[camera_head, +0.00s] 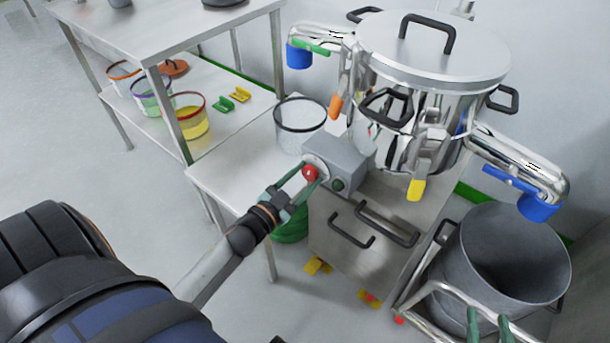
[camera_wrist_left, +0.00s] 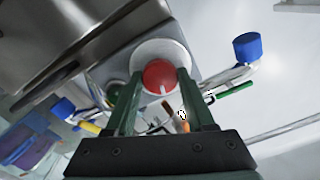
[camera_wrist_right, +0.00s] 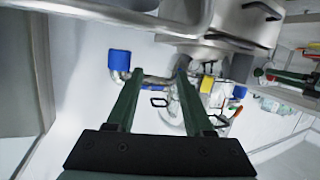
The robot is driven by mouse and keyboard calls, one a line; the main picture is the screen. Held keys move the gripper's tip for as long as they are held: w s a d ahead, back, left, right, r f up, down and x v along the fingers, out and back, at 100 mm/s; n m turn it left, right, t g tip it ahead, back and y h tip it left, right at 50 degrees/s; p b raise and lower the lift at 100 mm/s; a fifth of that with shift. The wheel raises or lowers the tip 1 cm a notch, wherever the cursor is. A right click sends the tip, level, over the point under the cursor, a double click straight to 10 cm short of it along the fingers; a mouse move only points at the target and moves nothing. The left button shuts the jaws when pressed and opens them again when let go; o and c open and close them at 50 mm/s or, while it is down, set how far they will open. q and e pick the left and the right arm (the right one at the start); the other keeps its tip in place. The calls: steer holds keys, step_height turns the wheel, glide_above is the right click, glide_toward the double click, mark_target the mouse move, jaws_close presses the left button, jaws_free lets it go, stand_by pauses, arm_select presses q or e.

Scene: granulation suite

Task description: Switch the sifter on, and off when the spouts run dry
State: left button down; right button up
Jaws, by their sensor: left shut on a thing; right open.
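The sifter (camera_head: 430,75) is a shiny steel drum with a lidded top on a steel stand. Its grey control box (camera_head: 340,155) carries a red knob (camera_head: 310,172) and a green button (camera_head: 338,185). My left gripper (camera_head: 308,182) is shut on the red knob, one finger each side in the left wrist view (camera_wrist_left: 160,88). A pale mark shows on the knob's lower face there. The right spout (camera_head: 515,165) ends in a blue sleeve (camera_head: 540,207), the left spout in another (camera_head: 299,55). No falling powder is visible. My right gripper (camera_wrist_right: 156,95) is open and empty.
A large grey bin (camera_head: 510,260) stands below the right spout, beside my right gripper's fingers. A clear tub (camera_head: 300,128) stands on a small table (camera_head: 235,170) left of the sifter. Shelved tubs (camera_head: 190,118) are further left. Left floor is clear.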

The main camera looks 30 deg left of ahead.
arm_select(q)
steer(key=m, duration=0.3)
steer(key=shift+m, duration=1.8)
steer(key=m, duration=0.2)
steer(key=shift+m, duration=0.7)
steer(key=m, duration=0.3)
steer(key=shift+m, duration=0.4)
steer(key=shift+m+b, duration=0.3)
steer(key=shift+m, duration=0.3)
arm_select(e)
steer(key=shift+n+t, duration=0.3)
steer(key=shift+t, duration=0.5)
steer(key=shift+w+r, duration=0.25)
steer(key=shift+r, duration=0.75)
steer(key=shift+w+r, duration=0.25)
steer(key=shift+r, duration=0.7)
steer(key=shift+f, duration=0.1)
